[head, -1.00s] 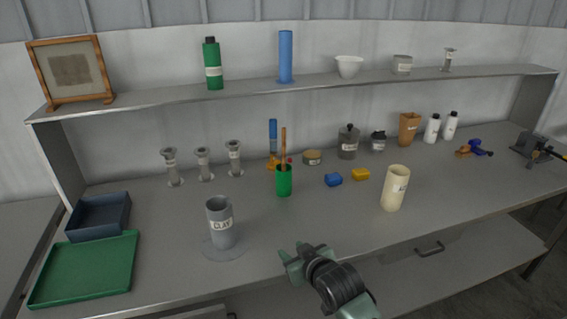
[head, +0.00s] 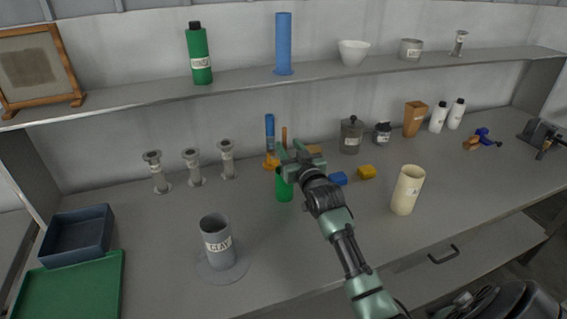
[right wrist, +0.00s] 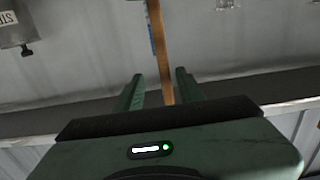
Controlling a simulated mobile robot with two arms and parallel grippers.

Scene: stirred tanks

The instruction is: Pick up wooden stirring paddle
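The wooden stirring paddle (head: 284,135) stands upright in a green cup (head: 284,190) on the bench. Only its upper tip shows in the head view, behind my right gripper (head: 296,153), which also covers the cup's upper part. In the right wrist view, the brown paddle shaft (right wrist: 160,45) runs down between the two fingers of my open right gripper (right wrist: 159,73). Gaps show on both sides of the shaft. I cannot tell how deep it sits between the fingers. My left gripper is not in view.
A blue cylinder on an orange base (head: 269,135) stands close behind the cup. Blue (head: 338,179) and yellow (head: 367,172) blocks lie to the right. A grey CLAY vessel (head: 217,240) stands front left, a cream cup (head: 407,190) right. The shelf (head: 130,97) runs above.

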